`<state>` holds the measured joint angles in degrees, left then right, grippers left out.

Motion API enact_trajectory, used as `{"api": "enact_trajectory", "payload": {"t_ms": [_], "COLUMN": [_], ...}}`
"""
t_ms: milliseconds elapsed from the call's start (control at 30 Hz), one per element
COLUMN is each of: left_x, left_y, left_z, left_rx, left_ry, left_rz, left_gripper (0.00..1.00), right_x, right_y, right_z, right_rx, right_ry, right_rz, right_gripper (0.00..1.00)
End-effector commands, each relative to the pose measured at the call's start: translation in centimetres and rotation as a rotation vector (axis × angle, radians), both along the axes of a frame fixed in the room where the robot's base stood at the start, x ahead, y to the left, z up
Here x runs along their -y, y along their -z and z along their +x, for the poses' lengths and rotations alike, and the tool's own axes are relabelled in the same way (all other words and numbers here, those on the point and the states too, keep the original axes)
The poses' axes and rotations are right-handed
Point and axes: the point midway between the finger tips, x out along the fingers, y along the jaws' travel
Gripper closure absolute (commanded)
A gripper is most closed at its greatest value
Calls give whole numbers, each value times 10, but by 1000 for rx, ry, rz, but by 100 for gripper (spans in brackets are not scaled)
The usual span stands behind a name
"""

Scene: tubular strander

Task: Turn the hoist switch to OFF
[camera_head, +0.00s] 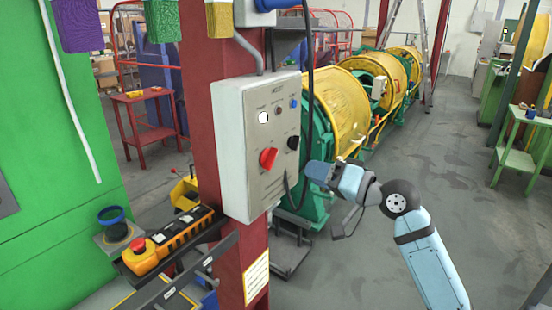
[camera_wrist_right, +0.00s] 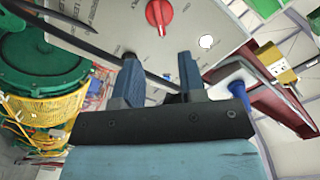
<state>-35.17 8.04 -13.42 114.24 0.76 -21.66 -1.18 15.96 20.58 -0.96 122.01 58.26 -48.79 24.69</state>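A grey control box (camera_head: 230,150) is fixed to a red column. Its front carries a red rotary switch (camera_head: 268,158), a black knob (camera_head: 293,142), a white round lamp (camera_head: 263,117) and a blue button (camera_head: 294,103). The labels are too small to read, so I cannot tell which is the hoist switch. My right gripper (camera_head: 312,175) is just right of the panel's lower part. In the right wrist view its two fingers (camera_wrist_right: 158,82) stand apart with nothing clearly between them. The red switch (camera_wrist_right: 160,14) is beyond the fingertips, apart from them. My left gripper is not in view.
A black cable (camera_head: 308,60) hangs along the box's right side. A yellow pendant (camera_head: 180,235) with a red button lies on a bracket below left. The yellow and green strander (camera_head: 340,105) stands behind. Grey floor (camera_head: 440,150) at the right is clear.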

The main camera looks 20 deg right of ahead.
Motion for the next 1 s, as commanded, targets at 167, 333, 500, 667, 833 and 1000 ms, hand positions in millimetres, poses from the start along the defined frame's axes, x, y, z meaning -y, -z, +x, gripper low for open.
{"api": "enact_trajectory", "payload": {"t_ms": [167, 333, 500, 667, 833, 1000], "left_x": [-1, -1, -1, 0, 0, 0], "left_y": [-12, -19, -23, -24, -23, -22], "left_z": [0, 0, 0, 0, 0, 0], "left_rx": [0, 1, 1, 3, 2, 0], "left_ry": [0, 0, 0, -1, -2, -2], "left_rz": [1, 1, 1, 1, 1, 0], "left_gripper": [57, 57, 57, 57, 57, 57], "right_x": [-25, -46, -60, -65, -66, -66], "right_y": [-4, -3, -1, 0, 0, 0], "right_z": [32, 59, 76, 83, 84, 84], "right_rx": [0, 0, 0, 0, 0, 0], "right_ry": [0, 0, 1, 1, 1, 1], "right_rz": [4, 2, 1, 0, 0, 0], "right_gripper": [63, 63, 63, 63, 63, 77]}}
